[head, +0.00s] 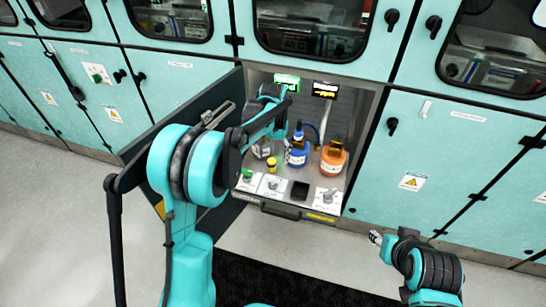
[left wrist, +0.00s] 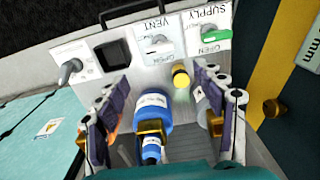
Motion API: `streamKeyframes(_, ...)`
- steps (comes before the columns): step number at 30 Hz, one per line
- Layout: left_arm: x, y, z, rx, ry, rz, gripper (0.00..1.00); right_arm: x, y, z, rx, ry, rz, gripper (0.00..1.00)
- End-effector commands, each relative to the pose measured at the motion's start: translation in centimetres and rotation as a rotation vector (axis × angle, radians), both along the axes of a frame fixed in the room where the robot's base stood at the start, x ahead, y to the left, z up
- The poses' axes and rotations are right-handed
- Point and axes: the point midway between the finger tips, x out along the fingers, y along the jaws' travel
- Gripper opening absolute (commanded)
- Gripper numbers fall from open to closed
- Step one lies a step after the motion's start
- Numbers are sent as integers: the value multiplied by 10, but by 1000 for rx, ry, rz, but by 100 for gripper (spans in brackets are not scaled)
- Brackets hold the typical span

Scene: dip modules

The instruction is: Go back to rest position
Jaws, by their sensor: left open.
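My left arm reaches from the left into an open bay in the teal cabinet wall. My left gripper (head: 281,120) is above the bottles in the bay, partly hidden by its own arm. In the left wrist view, its two fingers (left wrist: 160,85) are spread wide with nothing between the tips. A blue bottle (left wrist: 153,108) stands below and between the fingers, apparently not gripped. My right gripper (head: 377,238) is low at the right, outside the bay and in front of the closed cabinets. It is too small to tell whether its fingers are open.
An orange bottle (head: 333,160) stands right of the blue one. The open dark door (head: 165,140) stands left, close to my left arm. Grey floor (head: 50,220) is clear.

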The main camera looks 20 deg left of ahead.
Motion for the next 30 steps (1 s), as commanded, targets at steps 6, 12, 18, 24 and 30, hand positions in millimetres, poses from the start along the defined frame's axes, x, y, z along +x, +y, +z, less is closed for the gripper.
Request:
streamKeyframes(6, 0, 0, 0, 0, 0, 0, 69, 0, 0, 0, 0, 0, 0, 40)
streamKeyframes(12, -5, 0, 7, 0, -12, 1, 69, 0, 0, 0, 0, 0, 0, 40)
streamKeyframes(18, -43, 1, 51, -1, -105, 8, 69, 0, 0, 0, 0, 0, 0, 40)
streamKeyframes(24, -103, 2, 92, -3, -241, 20, 69, 0, 0, 0, 0, 0, 0, 40)
streamKeyframes(30, -166, 2, 109, -7, -377, 31, 69, 0, 0, 0, 0, 0, 0, 40)
